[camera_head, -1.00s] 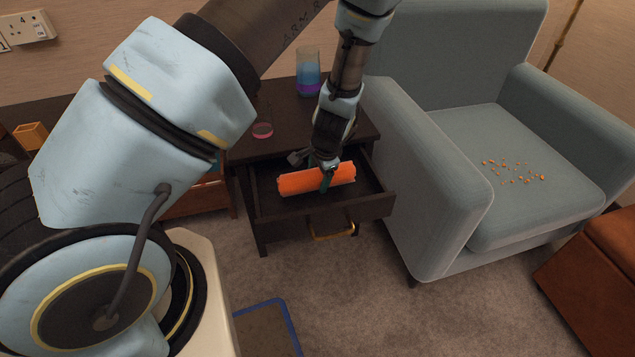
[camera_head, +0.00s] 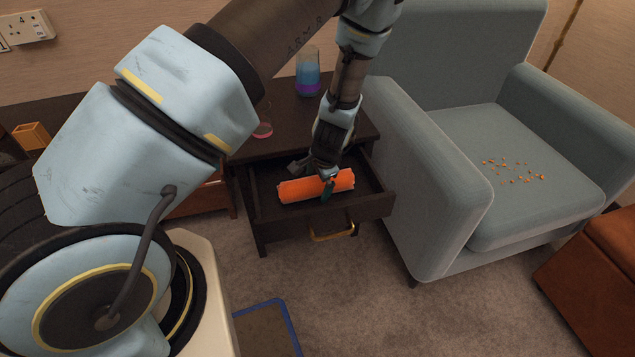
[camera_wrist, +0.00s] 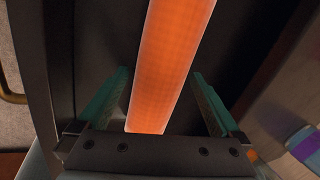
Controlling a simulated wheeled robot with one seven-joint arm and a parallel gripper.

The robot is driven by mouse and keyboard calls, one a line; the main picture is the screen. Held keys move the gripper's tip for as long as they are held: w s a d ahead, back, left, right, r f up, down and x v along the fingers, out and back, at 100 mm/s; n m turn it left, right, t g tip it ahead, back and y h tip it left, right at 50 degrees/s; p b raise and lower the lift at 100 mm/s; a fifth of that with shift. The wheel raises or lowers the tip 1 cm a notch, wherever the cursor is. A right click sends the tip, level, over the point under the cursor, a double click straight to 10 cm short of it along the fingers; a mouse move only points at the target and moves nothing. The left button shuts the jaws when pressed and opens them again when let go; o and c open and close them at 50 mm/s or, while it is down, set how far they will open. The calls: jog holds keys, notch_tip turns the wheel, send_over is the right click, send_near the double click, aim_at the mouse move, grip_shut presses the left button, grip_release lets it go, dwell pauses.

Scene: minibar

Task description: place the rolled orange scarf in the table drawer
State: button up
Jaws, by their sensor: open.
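The rolled orange scarf (camera_head: 302,189) lies inside the open table drawer (camera_head: 372,207) of the dark side table. My gripper (camera_head: 328,186) is at the scarf, reaching down into the drawer from above. In the wrist view, the scarf (camera_wrist: 172,60) runs between the two green fingers of my gripper (camera_wrist: 160,100). There is a gap on each side, so the fingers are open around it and not closed on it. The dark drawer floor (camera_wrist: 110,45) shows beside the scarf. Part of the scarf is hidden behind my gripper in the head view.
A glass with blue and purple layers (camera_head: 308,72) and a glass with pink liquid (camera_head: 263,128) stand on the tabletop. The grey armchair (camera_head: 430,190) is close on the drawer's right. The brass drawer handle (camera_head: 331,233) faces the carpet.

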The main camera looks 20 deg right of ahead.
jog(key=v, duration=1.2)
jog(key=w+a+r+n+g, duration=0.1)
jog(key=w+a+r+n, duration=0.1)
jog(key=a+r+n, duration=0.45)
jog(key=w+a+r+n+g, duration=0.1)
jog(key=w+a+r+n, duration=0.15)
jog(key=a, duration=0.65)
jog(key=s+a+r+n, duration=0.2)
jog(key=a+r+n, duration=0.1)
jog(key=a, duration=0.4)
jog(key=s+a+r+n, duration=0.3)
jog(key=a+r, duration=0.2)
jog(key=a, duration=0.3)
jog(key=shift+r+n+h+p, duration=0.15)
jog(key=shift+n+h+p, duration=0.15)
jog(key=shift+n+p, duration=0.15)
jog(key=shift+r, duration=0.1)
notch_tip(320, 180, up, 14)
jog(key=p, duration=1.4)
jog(key=shift+r, duration=0.1)
